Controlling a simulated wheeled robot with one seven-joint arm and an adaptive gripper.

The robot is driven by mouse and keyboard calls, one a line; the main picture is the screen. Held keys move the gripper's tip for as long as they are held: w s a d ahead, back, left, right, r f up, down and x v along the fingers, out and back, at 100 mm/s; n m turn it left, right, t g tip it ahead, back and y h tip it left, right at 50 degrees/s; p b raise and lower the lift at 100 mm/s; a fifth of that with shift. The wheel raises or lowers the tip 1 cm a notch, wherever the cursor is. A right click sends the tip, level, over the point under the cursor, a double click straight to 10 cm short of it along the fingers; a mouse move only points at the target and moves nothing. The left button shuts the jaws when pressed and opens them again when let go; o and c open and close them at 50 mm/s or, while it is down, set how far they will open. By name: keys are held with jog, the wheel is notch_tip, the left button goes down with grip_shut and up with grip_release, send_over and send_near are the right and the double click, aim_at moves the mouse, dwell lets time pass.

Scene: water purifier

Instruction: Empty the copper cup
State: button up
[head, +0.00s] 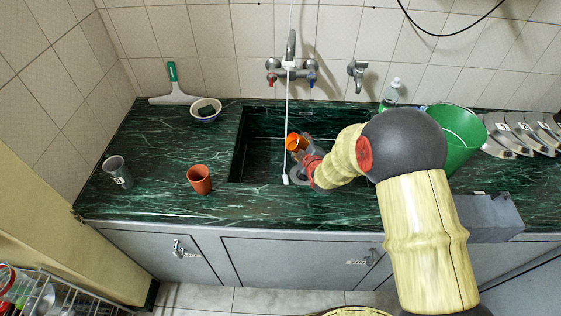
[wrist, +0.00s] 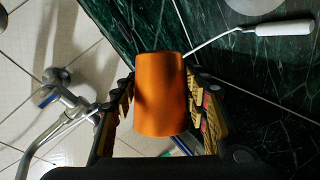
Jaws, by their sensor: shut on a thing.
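My gripper (wrist: 161,88) is shut on an orange, copper-coloured cup (wrist: 160,110), with a finger on each side of it. In the head view this cup (head: 295,142) is over the sink (head: 262,160) and looks tilted, its open end towards the left. I cannot see whether anything is in it. A second, reddish-brown cup (head: 200,182) stands upright on the counter left of the sink. A grey cup (head: 117,171) stands farther left.
A bowl (head: 205,110) and a squeegee (head: 173,90) are at the back left. A green bucket (head: 452,135) and several plates (head: 510,135) are on the right.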

jog(key=shift+r, duration=0.1)
jog(key=shift+f+n+t+h, duration=0.35)
jog(key=shift+n+h, duration=0.15)
jog(key=shift+n, duration=0.1)
dwell(0.9)
jog(key=shift+a+r+n+t+h, duration=0.15)
jog(key=shift+r+n+t+h, duration=0.1)
jog(key=shift+r+n+h, duration=0.3)
dwell(0.9)
jog(key=shift+s+a+r+n+t, duration=0.3)
jog(key=shift+a+n, duration=0.35)
dwell(0.7)
jog(key=shift+r+h, duration=0.15)
jog(key=shift+h, duration=0.1)
dwell(0.4)
